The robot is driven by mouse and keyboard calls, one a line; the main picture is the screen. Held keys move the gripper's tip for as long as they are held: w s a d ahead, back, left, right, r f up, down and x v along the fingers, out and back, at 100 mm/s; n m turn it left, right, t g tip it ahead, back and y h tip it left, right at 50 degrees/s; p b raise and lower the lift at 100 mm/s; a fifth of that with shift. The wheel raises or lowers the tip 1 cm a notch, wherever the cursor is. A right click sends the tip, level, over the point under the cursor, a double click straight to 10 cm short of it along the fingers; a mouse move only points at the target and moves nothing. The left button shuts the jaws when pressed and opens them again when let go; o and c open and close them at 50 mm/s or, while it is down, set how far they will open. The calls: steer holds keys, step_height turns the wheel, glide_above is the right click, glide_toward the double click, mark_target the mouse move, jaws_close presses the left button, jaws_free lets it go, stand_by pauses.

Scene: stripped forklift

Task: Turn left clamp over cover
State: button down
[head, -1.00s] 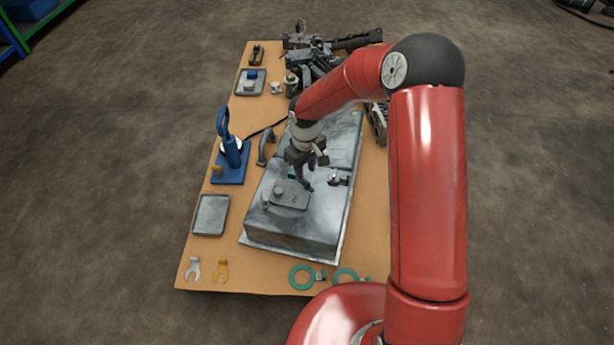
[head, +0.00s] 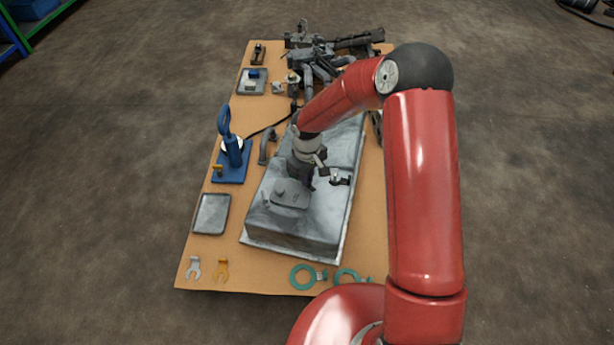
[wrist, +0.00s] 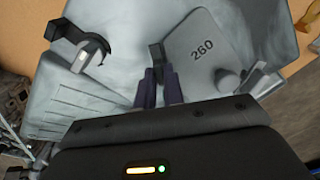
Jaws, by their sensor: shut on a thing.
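The grey tank (head: 300,235) lies on the board, and a small raised cover (head: 290,193) sits on its top. In the wrist view the cover (wrist: 205,55) is a flat plate marked with a number. My gripper (wrist: 160,84) is shut on a dark clamp (wrist: 157,55) at the cover's edge. The clamp's lower part is hidden between the fingers. In the head view my gripper (head: 304,184) is low over the tank, just behind the cover, and hides the clamp. A second dark clamp (wrist: 250,80) stands at the cover's other side.
A dark clamp-like fitting (head: 340,178) stands on the tank right of my gripper. Engine parts crowd the back.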

steer(key=shift+n, duration=0.3)
steer(key=n+p, duration=0.1)
steer(key=n, duration=0.2)
steer(key=shift+r+n+p, duration=0.1)
steer(key=shift+n+p, duration=0.2)
steer(key=shift+n, duration=0.1)
steer(key=n+p, duration=0.1)
steer(key=n, duration=0.3)
steer(key=shift+p, duration=0.3)
steer(key=n+p, duration=0.1)
steer(key=n, duration=0.4)
steer(key=shift+s+p, duration=0.1)
steer(key=shift+p, duration=0.25)
steer(key=n+p, duration=0.1)
steer(key=n, duration=0.3)
steer(key=shift+p, duration=0.3)
steer(key=shift+n, duration=0.4)
steer(key=c, duration=1.5)
jaws_free()
